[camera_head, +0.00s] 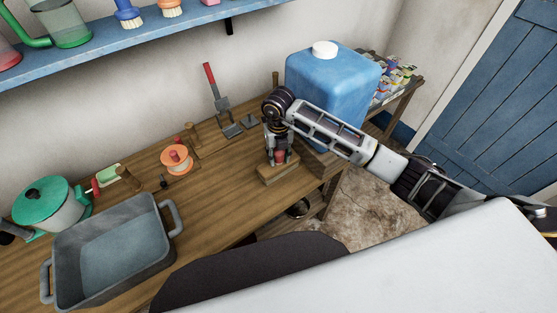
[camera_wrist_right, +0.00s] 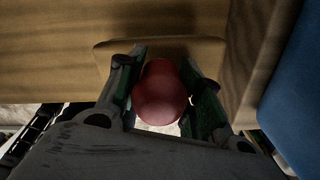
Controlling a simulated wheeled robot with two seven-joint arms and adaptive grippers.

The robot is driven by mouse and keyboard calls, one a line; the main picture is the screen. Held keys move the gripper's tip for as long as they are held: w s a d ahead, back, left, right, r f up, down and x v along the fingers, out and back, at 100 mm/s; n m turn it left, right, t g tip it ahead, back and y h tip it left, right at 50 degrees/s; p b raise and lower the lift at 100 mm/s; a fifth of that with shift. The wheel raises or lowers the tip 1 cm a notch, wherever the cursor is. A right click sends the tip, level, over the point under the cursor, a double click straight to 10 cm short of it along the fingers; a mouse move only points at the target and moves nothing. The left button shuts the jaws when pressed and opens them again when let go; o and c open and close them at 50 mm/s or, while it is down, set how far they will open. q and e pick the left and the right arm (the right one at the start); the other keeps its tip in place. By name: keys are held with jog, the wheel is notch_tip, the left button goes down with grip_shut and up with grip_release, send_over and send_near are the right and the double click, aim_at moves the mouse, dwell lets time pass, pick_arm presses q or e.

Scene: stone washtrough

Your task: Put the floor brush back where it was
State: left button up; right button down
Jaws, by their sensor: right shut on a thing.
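The floor brush has a wooden block (camera_head: 278,174) and a red knob-like handle (camera_head: 281,156). It is at the right end of the wooden table, close to the front edge. My right gripper (camera_head: 279,150) comes down from above and is shut on the red handle. In the right wrist view the red handle (camera_wrist_right: 160,92) sits between the two fingers, with the wooden block (camera_wrist_right: 112,52) beyond it. The block looks level; I cannot tell whether it touches the tabletop. Bristles are hidden. My left gripper is not in view.
A large blue jug (camera_head: 325,88) stands close behind and right of my right gripper. A red-handled tool (camera_head: 216,90) stands at the back of the table (camera_head: 215,200). An orange spool (camera_head: 176,158), green pot (camera_head: 48,203) and grey basin (camera_head: 110,255) are to the left.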

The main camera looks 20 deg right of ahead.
jog(key=shift+f, duration=1.5)
jog(key=shift+f, duration=0.2)
jog(key=c, duration=1)
grip_release()
jog(key=shift+o, duration=0.2)
jog(key=shift+r, duration=0.1)
jog(key=shift+r, duration=0.2)
notch_tip(320, 180, up, 10)
jog(key=shift+r+b, duration=0.25)
jog(key=shift+b, duration=0.5)
jog(key=shift+r, duration=0.6)
